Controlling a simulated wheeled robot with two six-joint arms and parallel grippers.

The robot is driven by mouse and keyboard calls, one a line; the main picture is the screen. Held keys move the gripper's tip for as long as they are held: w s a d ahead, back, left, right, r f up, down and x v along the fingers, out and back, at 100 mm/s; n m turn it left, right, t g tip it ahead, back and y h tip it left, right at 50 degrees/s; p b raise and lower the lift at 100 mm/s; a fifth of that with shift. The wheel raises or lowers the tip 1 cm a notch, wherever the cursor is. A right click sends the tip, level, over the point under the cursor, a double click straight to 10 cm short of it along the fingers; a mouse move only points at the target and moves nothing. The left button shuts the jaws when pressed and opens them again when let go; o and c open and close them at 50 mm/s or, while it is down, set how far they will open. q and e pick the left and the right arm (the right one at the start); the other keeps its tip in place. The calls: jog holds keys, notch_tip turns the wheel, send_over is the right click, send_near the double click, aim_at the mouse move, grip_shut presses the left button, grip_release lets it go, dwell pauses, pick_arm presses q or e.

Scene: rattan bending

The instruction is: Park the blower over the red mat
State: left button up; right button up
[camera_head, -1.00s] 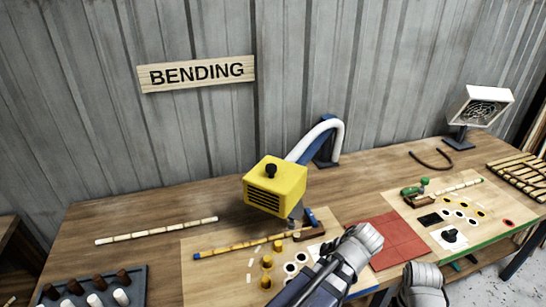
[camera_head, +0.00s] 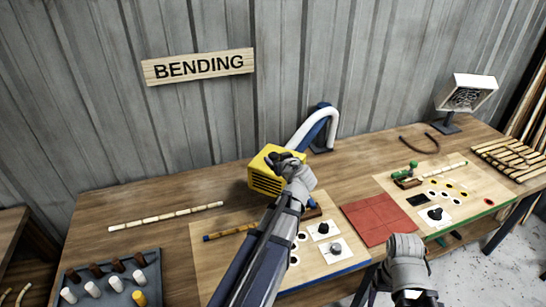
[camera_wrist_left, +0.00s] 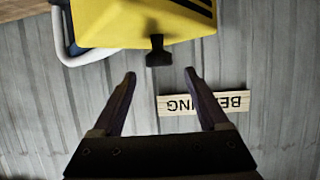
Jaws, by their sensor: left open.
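The blower is a yellow box (camera_head: 264,180) with dark vents and a black knob, on a white hose (camera_head: 322,122) at the back of the table. It hangs above the left wooden board. The red mat (camera_head: 372,222) lies flat and bare to its right. My left gripper (camera_head: 282,162) is at the blower's top, partly covering it. In the left wrist view the gripper (camera_wrist_left: 160,85) is open, with the black knob (camera_wrist_left: 158,52) just beyond and between the fingertips, not gripped. My right gripper (camera_head: 407,248) is low, in front of the mat; its jaws cannot be made out.
A rattan stick (camera_head: 165,217) lies at left, near a peg tray (camera_head: 112,283). The right board (camera_head: 425,172) carries a green-handled tool (camera_head: 404,170) and marked circles. A white fan (camera_head: 467,92) stands at back right. My left arm crosses the left board.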

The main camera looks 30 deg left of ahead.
aim_at(274, 155)
pick_arm(q)
jog(key=b+x, duration=0.1)
jog(key=x, duration=0.4)
jog(key=shift+w+a+f+b, duration=0.15)
jog(key=shift+w+f+b, duration=0.1)
jog(key=shift+b, duration=0.15)
jog(key=shift+r, duration=0.1)
jog(key=shift+c, duration=0.2)
grip_shut()
dwell(0.6)
